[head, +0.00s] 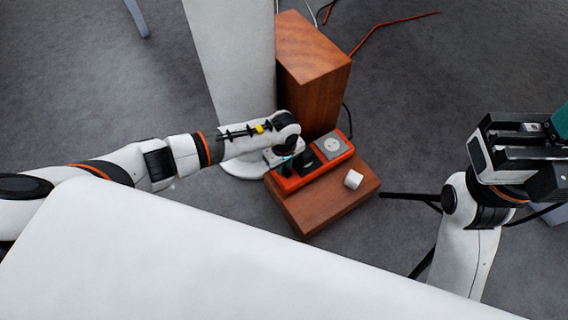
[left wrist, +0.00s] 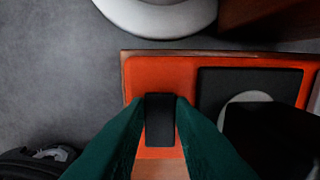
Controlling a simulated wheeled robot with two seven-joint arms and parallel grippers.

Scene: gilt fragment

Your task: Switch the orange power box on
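The orange power box (head: 294,183) lies on a low wooden block in the head view. It carries a grey socket plate (head: 336,143) and a black part beside it. In the left wrist view the orange face (left wrist: 172,72) fills the middle, with a black switch piece (left wrist: 160,118) on it. My left gripper (head: 287,162) reaches the box's near left end. Its green fingers (left wrist: 160,108) lie against both sides of the black switch piece, with little or no gap. Whether the switch is on cannot be seen. My right gripper (head: 552,128) is at the right edge, away from the box; its opening is unclear.
A tall wooden box (head: 313,72) and a white column (head: 238,70) stand behind the power box. A small white piece (head: 353,179) sits on the wooden block (head: 316,210). A white surface (head: 190,265) spans the foreground. Grey floor to the right is mostly clear, with cables behind.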

